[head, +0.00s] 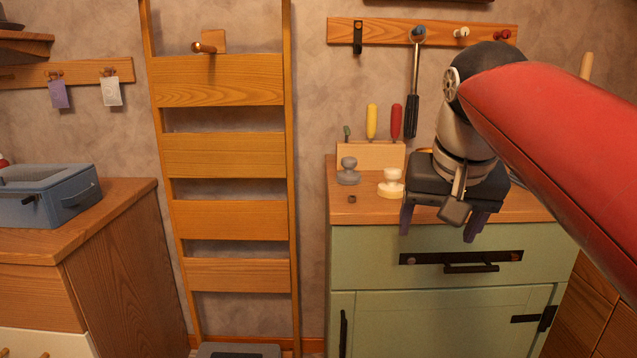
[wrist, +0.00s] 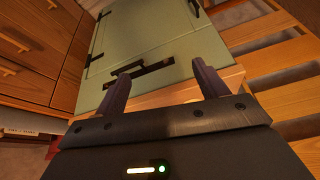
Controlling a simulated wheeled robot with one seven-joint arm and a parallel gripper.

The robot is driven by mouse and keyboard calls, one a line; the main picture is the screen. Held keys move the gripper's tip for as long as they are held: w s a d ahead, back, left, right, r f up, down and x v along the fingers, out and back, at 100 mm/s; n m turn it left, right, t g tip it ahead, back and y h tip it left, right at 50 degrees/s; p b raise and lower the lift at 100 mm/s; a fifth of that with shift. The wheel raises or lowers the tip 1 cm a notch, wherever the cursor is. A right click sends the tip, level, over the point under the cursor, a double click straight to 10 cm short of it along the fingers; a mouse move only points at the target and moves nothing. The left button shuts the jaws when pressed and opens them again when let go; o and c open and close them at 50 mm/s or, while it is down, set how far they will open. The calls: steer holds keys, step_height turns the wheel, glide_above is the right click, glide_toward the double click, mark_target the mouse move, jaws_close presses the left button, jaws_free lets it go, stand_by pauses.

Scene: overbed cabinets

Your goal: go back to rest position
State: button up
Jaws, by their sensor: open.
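My gripper (head: 438,222) hangs in front of the top edge of the green cabinet (head: 428,317) in the head view. Its two dark purple fingers are spread apart and point down, with nothing between them. My red arm reaches in from the right. In the wrist view my gripper (wrist: 160,88) is open, and its fingers point toward the green cabinet front (wrist: 150,35). The black drawer handle (head: 470,268) is below the gripper, apart from it. The drawer and the door below it look shut.
The cabinet's wooden top (head: 365,208) holds a grey knob-shaped item (head: 348,171), a white one (head: 390,184) and a tool block (head: 369,156). A wooden ladder-like rack (head: 226,154) stands left of it. A blue box (head: 50,194) sits on the left cabinet.

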steer(key=s+f, duration=0.4)
steer(key=f, duration=0.3)
steer(key=s+f+n, duration=0.1)
steer(key=s+f, duration=0.3)
steer(key=f, duration=0.3)
steer(key=s+a+f+n, duration=0.1)
steer(key=s+f, duration=0.4)
steer(key=f, duration=0.3)
steer(key=shift+t, duration=0.4)
